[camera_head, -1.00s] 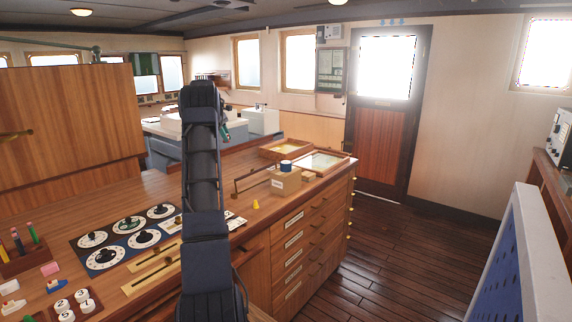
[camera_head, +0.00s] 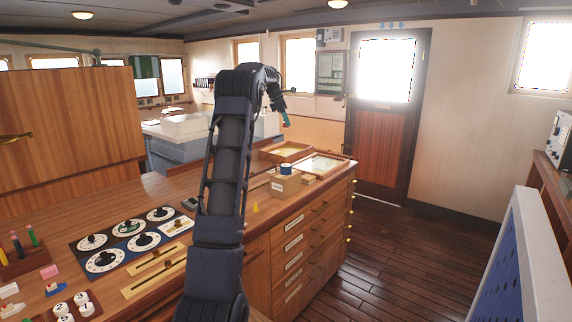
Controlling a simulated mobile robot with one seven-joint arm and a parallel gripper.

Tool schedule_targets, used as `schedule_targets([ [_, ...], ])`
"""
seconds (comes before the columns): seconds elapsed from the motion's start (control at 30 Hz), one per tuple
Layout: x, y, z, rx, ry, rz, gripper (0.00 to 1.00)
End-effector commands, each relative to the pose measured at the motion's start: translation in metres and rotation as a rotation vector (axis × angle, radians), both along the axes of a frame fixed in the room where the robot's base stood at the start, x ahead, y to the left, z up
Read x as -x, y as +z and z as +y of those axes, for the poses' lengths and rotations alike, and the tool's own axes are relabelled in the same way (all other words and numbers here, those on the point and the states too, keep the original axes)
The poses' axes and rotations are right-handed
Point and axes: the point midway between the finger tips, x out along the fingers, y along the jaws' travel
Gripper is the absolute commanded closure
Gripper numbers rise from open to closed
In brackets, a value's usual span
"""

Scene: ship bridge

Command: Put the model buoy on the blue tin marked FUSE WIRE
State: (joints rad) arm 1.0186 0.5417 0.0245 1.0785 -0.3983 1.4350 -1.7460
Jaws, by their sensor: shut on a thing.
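My gripper (camera_head: 284,112) is small in view at the end of my raised arm, above the far part of the wooden counter. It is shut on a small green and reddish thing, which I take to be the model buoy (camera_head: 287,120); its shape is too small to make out. A small blue tin (camera_head: 286,169) with a pale top stands on a tan box (camera_head: 286,185) near the counter's right end. Its marking is too small to read. The held thing is up in the air, apart from the tin and higher in the picture.
Small wooden pieces (camera_head: 309,179) lie right of the box. A yellow cone (camera_head: 255,207) stands near the counter's front edge. Round dials (camera_head: 104,260) and a pen holder (camera_head: 22,258) are at left. My arm hides part of the counter.

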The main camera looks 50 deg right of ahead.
Motion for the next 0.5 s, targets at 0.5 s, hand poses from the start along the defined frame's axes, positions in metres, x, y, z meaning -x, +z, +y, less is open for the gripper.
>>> schedule_targets([
  [0.5,0.000,-0.111,0.001,-0.004,-0.001,0.002,0.93],
])
